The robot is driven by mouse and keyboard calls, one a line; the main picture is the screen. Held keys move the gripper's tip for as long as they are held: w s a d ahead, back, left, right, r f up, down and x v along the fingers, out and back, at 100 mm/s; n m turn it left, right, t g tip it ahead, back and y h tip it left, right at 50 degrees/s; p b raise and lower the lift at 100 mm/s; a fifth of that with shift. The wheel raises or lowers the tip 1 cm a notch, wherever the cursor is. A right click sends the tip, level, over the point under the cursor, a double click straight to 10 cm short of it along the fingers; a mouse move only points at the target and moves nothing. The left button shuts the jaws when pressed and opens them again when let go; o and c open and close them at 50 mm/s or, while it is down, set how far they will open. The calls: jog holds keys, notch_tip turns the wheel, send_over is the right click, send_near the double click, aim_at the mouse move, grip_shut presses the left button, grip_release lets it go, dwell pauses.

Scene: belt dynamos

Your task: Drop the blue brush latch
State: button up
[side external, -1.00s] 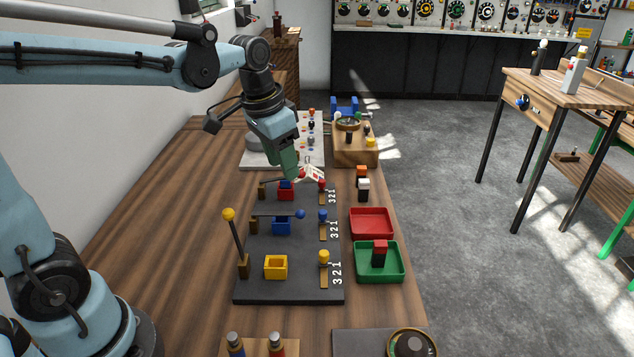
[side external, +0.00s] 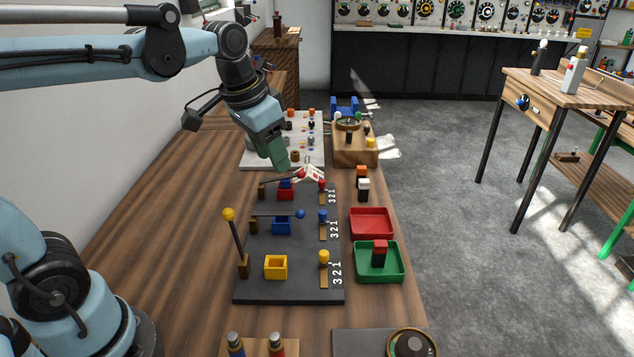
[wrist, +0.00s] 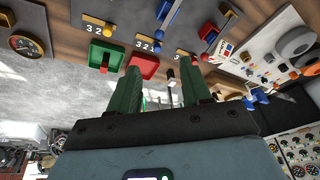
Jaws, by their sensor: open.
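The blue brush latch, a dark lever with a blue ball tip (side external: 300,214), lies lowered, roughly level, over the blue box (side external: 281,227) on the dark board (side external: 290,290). The yellow-tipped latch (side external: 229,215) stands upright, tilted slightly, behind the yellow box (side external: 276,267). The red-tipped latch lies low near the red box (side external: 286,194), partly obscured. My gripper (side external: 280,168) hangs above the board's far end, beyond the blue latch and apart from it. In the wrist view my gripper (wrist: 160,85) has its green fingers spread, with nothing held between them.
Sliders with red, blue and yellow knobs (side external: 324,256) line the board's right side. A red tray (side external: 372,222) and a green tray (side external: 390,272) with a red-topped block stand right of it. A wooden block with a dial (side external: 355,157) stands farther back. The table's left is clear.

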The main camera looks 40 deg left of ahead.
jog(key=s+d+f+n+t, duration=0.2)
jog(key=s+f+t, duration=0.1)
jog(key=s+f, duration=0.3)
notch_tip(320, 180, up, 3)
jog(key=m+g+y, duration=0.2)
jog(key=m+g, duration=0.1)
jog(key=g, duration=0.3)
send_over(301, 211)
jog(key=d, duration=0.2)
jog(key=f, duration=0.4)
jog(key=a+f, duration=0.1)
jog(key=f, duration=0.2)
jog(key=a+f, duration=0.1)
jog(key=f, duration=0.3)
jog(key=shift+f, duration=0.35)
jog(key=shift+d, duration=0.15)
grip_shut()
